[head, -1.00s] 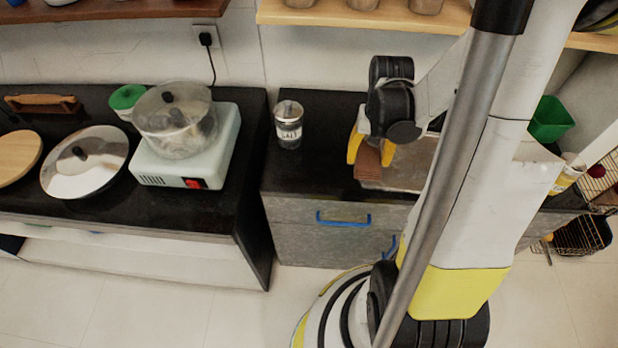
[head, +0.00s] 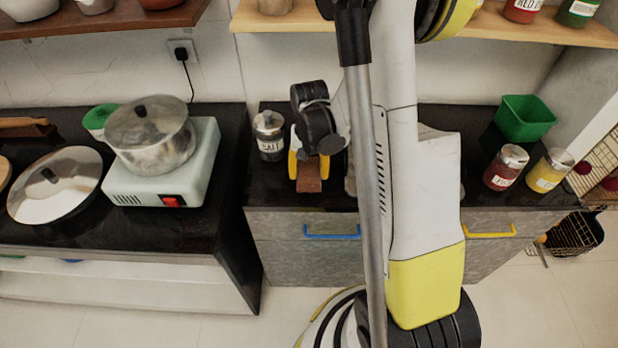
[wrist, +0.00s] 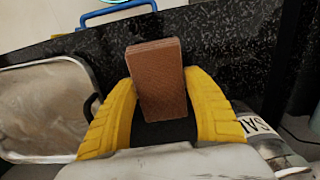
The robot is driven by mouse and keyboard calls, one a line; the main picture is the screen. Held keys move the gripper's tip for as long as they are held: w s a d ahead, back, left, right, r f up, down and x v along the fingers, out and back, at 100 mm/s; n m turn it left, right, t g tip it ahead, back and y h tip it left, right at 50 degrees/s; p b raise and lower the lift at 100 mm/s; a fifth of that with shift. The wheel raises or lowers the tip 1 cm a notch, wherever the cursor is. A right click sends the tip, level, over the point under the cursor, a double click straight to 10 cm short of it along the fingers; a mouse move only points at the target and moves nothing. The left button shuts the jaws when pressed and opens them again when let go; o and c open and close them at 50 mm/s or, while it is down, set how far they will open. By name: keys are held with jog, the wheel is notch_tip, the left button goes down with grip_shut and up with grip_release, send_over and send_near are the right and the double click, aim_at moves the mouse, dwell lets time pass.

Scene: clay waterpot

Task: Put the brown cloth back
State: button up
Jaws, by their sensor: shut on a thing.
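The brown cloth (head: 308,178) looks like a small, stiff, folded block. My gripper (head: 307,168) is shut on it with its yellow fingers, over the black counter just right of the salt jar. In the wrist view the cloth (wrist: 157,78) stands out between the two yellow fingers, its far end free. I cannot tell whether its underside touches the counter.
The salt jar (head: 268,137) stands close to the gripper's left. A grey tray (wrist: 42,108) lies on its other side, mostly hidden by my arm in the head view. Red (head: 505,168) and yellow (head: 550,171) jars and a green container (head: 525,118) stand further right.

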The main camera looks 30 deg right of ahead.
jog(key=shift+f, duration=0.75)
jog(key=shift+f, duration=0.15)
jog(key=o, duration=1.2)
